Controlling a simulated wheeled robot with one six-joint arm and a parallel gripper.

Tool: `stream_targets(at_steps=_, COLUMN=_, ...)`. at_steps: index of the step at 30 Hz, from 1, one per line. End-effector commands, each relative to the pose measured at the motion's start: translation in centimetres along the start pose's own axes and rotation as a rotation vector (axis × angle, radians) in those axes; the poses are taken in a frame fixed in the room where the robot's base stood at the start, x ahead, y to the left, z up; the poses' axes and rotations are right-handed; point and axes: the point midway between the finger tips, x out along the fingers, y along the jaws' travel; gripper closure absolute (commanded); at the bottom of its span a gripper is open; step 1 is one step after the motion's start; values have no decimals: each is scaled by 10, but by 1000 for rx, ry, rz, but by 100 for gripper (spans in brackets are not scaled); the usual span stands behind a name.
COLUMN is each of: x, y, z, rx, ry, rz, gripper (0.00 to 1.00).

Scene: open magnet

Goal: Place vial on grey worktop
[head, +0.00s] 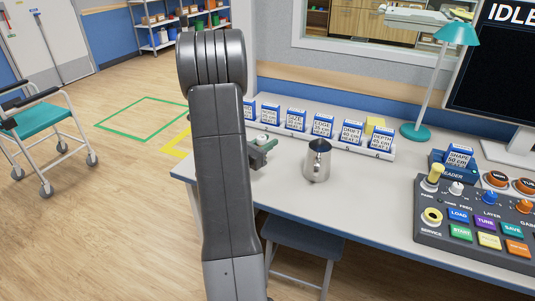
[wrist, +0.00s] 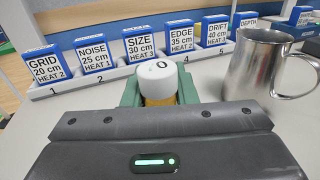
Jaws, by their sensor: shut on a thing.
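A vial (wrist: 158,76) with a white cap and an amber body stands upright between the green fingers of my gripper (wrist: 159,94), which is shut on it. In the head view, its pale cap (head: 262,139) shows just right of my arm, with my gripper (head: 260,151) around it. It is over the left part of the grey worktop (head: 375,200). The vial's lower end is hidden by my gripper, so I cannot tell whether it touches the worktop.
A metal mug (head: 317,160) stands close on the right. A white rack (wrist: 70,87) of blue labelled cartridges runs behind the vial. A button console (head: 475,225), a teal lamp (head: 416,130) and a monitor (head: 500,85) are farther right. Worktop in front of the mug is clear.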

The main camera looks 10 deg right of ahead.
Motion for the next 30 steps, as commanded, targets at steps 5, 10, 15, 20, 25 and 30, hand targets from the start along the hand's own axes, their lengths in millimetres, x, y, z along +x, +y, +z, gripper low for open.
stream_targets(at_steps=5, x=0, y=0, z=-25, rx=-4, ry=3, rz=0, gripper=100)
stream_targets(at_steps=10, x=0, y=0, z=-35, rx=-1, ry=1, rz=0, gripper=100)
stream_targets(at_steps=15, x=0, y=0, z=-34, rx=0, ry=1, rz=0, gripper=100)
stream_targets(at_steps=20, x=0, y=0, z=-39, rx=-1, ry=1, rz=0, gripper=100)
stream_targets(at_steps=25, x=0, y=0, z=-37, rx=-1, ry=1, rz=0, gripper=53)
stream_targets(at_steps=30, x=0, y=0, z=-37, rx=-1, ry=1, rz=0, gripper=53)
